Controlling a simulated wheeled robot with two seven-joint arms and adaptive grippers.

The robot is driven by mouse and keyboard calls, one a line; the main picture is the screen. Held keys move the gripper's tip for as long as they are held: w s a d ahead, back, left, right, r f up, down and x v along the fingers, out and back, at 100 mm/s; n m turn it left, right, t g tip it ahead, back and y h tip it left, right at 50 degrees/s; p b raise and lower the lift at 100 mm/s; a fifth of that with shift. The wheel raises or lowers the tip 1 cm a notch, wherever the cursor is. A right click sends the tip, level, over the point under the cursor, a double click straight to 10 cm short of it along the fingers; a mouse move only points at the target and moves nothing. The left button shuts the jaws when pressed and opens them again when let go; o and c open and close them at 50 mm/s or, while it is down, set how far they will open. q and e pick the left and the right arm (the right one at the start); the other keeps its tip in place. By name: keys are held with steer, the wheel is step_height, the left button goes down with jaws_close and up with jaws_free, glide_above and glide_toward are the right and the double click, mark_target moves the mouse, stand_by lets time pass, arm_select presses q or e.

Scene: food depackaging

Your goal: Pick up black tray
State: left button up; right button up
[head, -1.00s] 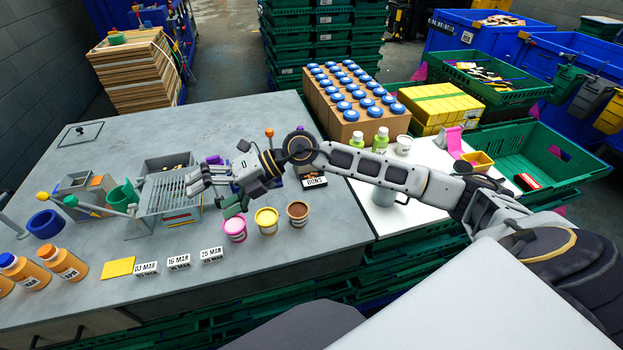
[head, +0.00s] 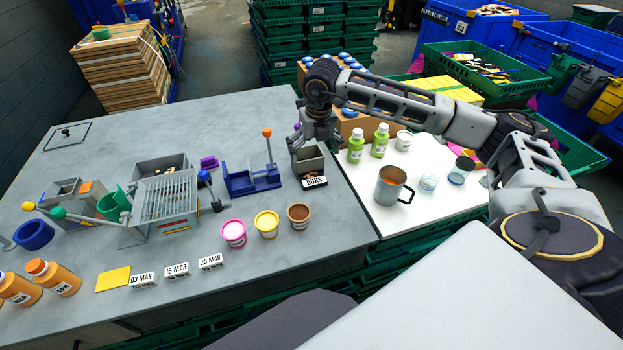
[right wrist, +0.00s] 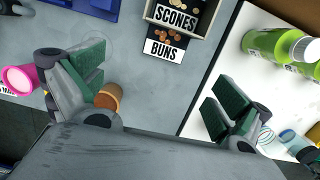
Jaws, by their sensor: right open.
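A small black tray (right wrist: 174,31) with a white BUNS label and a few copper-coloured discs shows in the right wrist view. It lies against the front of a grey box (right wrist: 203,24) labelled SCONES. In the head view the tray (head: 304,179) is a dark strip around the BUNS label, in front of the grey box (head: 308,160). My right gripper (head: 307,134) is above and just behind this box in the head view. In the right wrist view its green-padded fingers (right wrist: 157,97) are wide apart and empty, with the tray beyond them. My left gripper is not in view.
A blue stand (head: 252,180) with an orange-knobbed lever is left of the box. Pink, yellow and brown cups (head: 267,223) stand in front. A steel mug (head: 390,186) and green bottles (head: 356,146) are on the white surface to the right. Bare grey counter lies between.

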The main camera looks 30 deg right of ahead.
steer(key=shift+d+r, duration=0.15)
steer(key=shift+d, duration=0.3)
steer(key=p, duration=0.1)
glide_above(313, 178)
steer(key=s, duration=0.1)
steer(key=shift+s+a+f, duration=0.1)
steer(key=shift+f, duration=2.05)
steer(key=shift+s+a+f, duration=0.1)
steer(key=shift+f, duration=2)
steer(key=shift+f, duration=0.1)
steer(key=shift+w+d+f+p, duration=0.15)
steer(key=shift+f+p, duration=0.15)
steer(key=shift+f, duration=0.3)
steer(key=shift+w+a+f+p, duration=0.15)
steer(key=shift+f+p, duration=0.1)
steer(key=shift+f, duration=0.35)
steer(key=shift+w+d+f+p, duration=0.15)
steer(key=shift+f+p, duration=0.15)
steer(key=shift+f, duration=0.3)
steer(key=shift+w+f, duration=0.1)
steer(key=shift+f, duration=0.55)
